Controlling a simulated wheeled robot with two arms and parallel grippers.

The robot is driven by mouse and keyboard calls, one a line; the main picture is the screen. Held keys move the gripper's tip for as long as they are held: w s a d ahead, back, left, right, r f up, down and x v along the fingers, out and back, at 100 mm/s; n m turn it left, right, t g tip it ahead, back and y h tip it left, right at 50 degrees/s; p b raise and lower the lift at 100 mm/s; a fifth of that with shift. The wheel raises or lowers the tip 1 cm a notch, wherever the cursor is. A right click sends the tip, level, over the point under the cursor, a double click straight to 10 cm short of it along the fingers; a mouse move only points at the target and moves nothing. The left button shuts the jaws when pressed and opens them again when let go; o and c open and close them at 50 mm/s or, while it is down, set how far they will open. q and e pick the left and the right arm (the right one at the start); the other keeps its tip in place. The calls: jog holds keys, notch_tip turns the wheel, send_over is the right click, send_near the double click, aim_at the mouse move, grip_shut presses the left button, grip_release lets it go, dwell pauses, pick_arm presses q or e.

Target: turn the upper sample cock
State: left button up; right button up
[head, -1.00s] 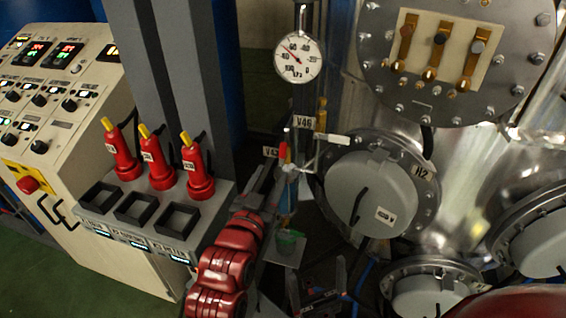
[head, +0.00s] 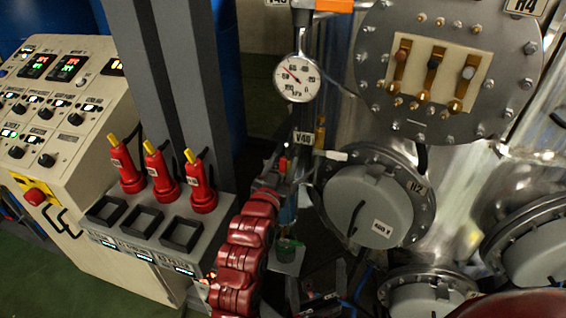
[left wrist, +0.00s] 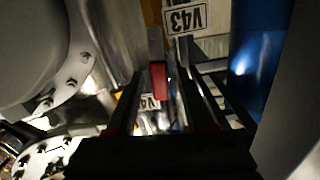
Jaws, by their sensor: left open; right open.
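In the left wrist view the red handle (left wrist: 159,80) lies between the two dark fingers of my left gripper (left wrist: 160,92). The fingers are apart, with gaps on both sides of the handle. In the head view my left gripper (head: 282,168) is at the cock and partly hides it. My right gripper (head: 318,290) is low in the head view, dark and hard to make out, open and away from the cock.
A pressure gauge (head: 297,77) hangs above the cock. A round flanged cover (head: 367,205) is close on the right. Red-handled tools (head: 160,172) and a control panel (head: 50,100) are on the left.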

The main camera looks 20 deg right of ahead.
pick_arm(q)
grip_shut()
dwell(1.3)
